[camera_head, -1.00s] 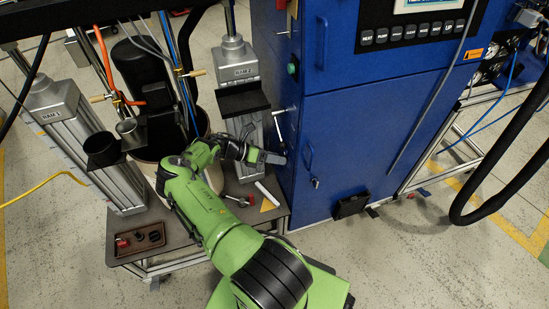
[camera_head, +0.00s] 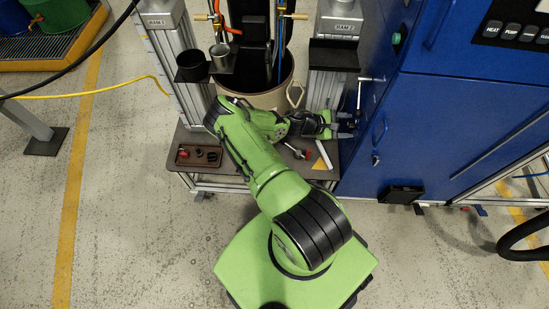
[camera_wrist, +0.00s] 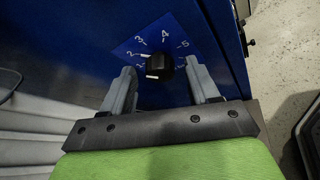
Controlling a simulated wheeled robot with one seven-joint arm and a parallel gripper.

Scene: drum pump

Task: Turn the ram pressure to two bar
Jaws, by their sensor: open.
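A round black knob (camera_wrist: 160,67) sits on a blue dial plate (camera_wrist: 178,32) with white numbers around it, in the wrist view. The numbers 2, 3, 4 and 5 can be read. A white mark shows on the knob's lower left edge; its exact setting is hard to tell. My gripper (camera_wrist: 163,88) is open, with one grey finger to the left of the knob and the other to its right. Neither finger visibly grips it. In the head view my gripper (camera_head: 345,125) reaches right to the side of the blue cabinet (camera_head: 420,140); the knob cannot be made out there.
A metal lever handle (camera_head: 360,93) sticks out of the cabinet side just above my gripper. The grey ram column (camera_head: 322,88) and a drum (camera_head: 264,98) stand close behind my arm. A brown tray (camera_head: 198,156) lies on the bench at left. The floor in front is open.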

